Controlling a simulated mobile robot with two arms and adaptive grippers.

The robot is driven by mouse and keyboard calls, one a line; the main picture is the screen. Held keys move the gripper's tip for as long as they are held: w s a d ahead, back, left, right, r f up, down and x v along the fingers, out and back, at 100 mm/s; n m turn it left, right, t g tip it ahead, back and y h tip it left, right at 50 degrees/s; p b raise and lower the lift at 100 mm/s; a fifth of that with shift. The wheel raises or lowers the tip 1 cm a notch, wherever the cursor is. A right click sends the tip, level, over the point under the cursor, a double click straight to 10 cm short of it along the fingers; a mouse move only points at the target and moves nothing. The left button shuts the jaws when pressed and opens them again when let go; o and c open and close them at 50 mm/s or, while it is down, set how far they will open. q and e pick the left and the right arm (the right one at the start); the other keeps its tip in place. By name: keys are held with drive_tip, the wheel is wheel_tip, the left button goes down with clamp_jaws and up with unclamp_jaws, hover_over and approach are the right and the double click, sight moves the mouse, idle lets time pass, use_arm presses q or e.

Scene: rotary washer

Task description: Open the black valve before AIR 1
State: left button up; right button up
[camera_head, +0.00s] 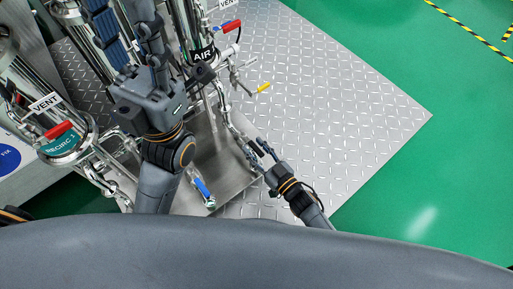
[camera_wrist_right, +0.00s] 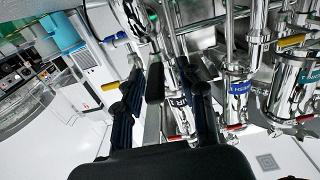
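The black valve handle (camera_wrist_right: 155,82) shows in the right wrist view, on the pipework left of a steel pipe with a black label reading AIR (camera_wrist_right: 181,102). My right gripper (camera_head: 260,149) is low beside the pipes at the plate's edge in the head view. In the wrist view its two dark fingers (camera_wrist_right: 167,92) are apart, with the black handle between them in the picture. I cannot tell whether they touch it. My left arm stands in front of the pipes in the head view; the state of its gripper is unclear. A black AIR label (camera_head: 202,54) also shows there.
A blue-handled valve (camera_head: 203,188) is low between my arms. Red handles (camera_head: 58,129) and a yellow handle (camera_head: 263,88) sit on nearby pipes. The diamond-pattern plate (camera_head: 340,110) and green floor (camera_head: 440,180) to the right are clear.

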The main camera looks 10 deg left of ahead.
sight(256, 149)
drive_tip(key=shift+r, duration=0.1)
drive_tip(key=shift+d+r, duration=0.1)
drive_tip(key=shift+r, duration=0.5)
wheel_tip(256, 149, up, 9)
drive_tip(key=shift+f, duration=0.2)
idle(0.4)
